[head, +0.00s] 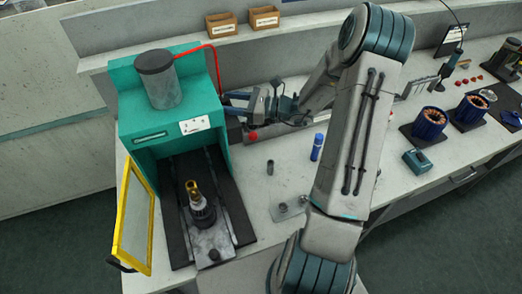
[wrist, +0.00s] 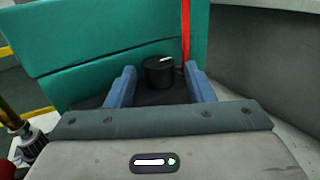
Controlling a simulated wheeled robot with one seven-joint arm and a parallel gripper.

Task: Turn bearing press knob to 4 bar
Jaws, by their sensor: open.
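The bearing press (head: 136,107) is a teal cabinet with a grey cylinder on top, at the left of the bench in the head view. Its side wall (wrist: 120,40) fills the upper left of the wrist view. The press knob (wrist: 159,71) is black and round with a white pointer mark, seen in the wrist view. My gripper (wrist: 162,82) is open, with a blue finger on each side of the knob, and I cannot tell whether either touches it. In the head view my gripper (head: 228,102) is at the right side of the press, and the knob is hidden there.
A red hose (head: 216,66) runs down the press side near my gripper. The yellow-framed door (head: 134,218) stands open at the front left. A blue bottle (head: 317,147) and a small dark cylinder (head: 270,167) stand on the bench. A wall (wrist: 270,50) rises at right.

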